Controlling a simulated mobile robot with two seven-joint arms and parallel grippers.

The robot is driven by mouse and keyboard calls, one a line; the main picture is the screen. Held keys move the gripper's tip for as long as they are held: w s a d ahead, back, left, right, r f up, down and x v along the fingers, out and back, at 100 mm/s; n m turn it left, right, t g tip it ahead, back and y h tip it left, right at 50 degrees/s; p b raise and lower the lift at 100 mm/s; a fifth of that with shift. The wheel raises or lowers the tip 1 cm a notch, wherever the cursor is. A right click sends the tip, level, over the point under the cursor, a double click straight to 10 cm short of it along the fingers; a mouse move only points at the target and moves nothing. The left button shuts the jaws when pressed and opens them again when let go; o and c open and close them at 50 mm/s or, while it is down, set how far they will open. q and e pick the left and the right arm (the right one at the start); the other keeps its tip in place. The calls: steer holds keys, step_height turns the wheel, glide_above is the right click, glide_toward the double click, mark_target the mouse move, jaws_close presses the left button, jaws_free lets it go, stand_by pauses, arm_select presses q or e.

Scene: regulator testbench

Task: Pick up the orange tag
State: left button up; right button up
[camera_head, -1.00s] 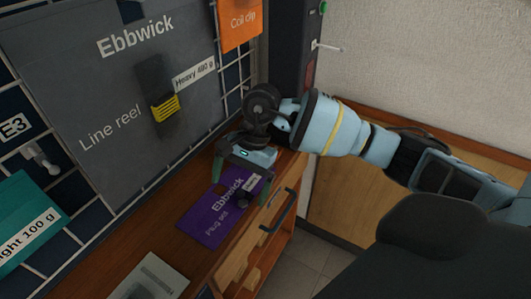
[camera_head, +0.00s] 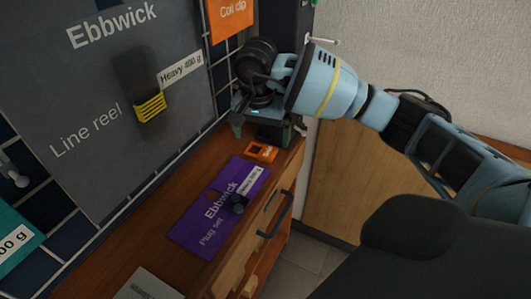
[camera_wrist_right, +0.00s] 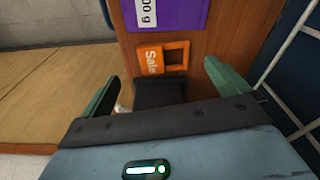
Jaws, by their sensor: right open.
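The orange tag (camera_head: 261,152) lies on the wooden bench top, between the purple card and the bench's far end. It has "Sale" lettering and a square opening, and also shows in the right wrist view (camera_wrist_right: 163,60). My right gripper (camera_head: 262,130) is open and empty, just beyond the tag and apparently above the bench. In the right wrist view its green fingers (camera_wrist_right: 161,82) are spread wide, with the tag ahead between them. A dark block (camera_wrist_right: 160,92) stands between the fingers on the near side of the tag. My left gripper is out of view.
A purple "Plug set" card (camera_head: 222,213) with a small dark item lies near the tag. A grey panel (camera_head: 75,95) and tiled wall rise along the bench's left side. A drawer handle (camera_head: 275,215) sticks out at the front. An orange "Coil clip" sign (camera_head: 229,18) hangs above.

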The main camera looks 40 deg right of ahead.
mark_target(261, 149)
steer(key=shift+w+d+f, duration=0.1)
steer(key=shift+w+f, duration=0.1)
steer(key=shift+f, duration=0.65)
steer(key=shift+w+d+f, duration=0.15)
steer(key=shift+f, duration=0.7)
steer(key=shift+w+d+f, duration=0.1)
steer(key=shift+w+f, duration=0.1)
steer(key=shift+f, duration=0.65)
steer(key=c, duration=1.1)
steer(key=shift+r, duration=0.1)
steer(key=shift+r, duration=0.5)
steer(key=r, duration=0.2)
steer(key=shift+s+r, duration=0.3)
steer(key=shift+s, duration=0.05)
steer(key=s, duration=0.5)
steer(key=s+r, duration=0.1)
steer(key=s, duration=0.9)
steer(key=shift+s+a+r, duration=0.15)
steer(key=shift+a, duration=0.15)
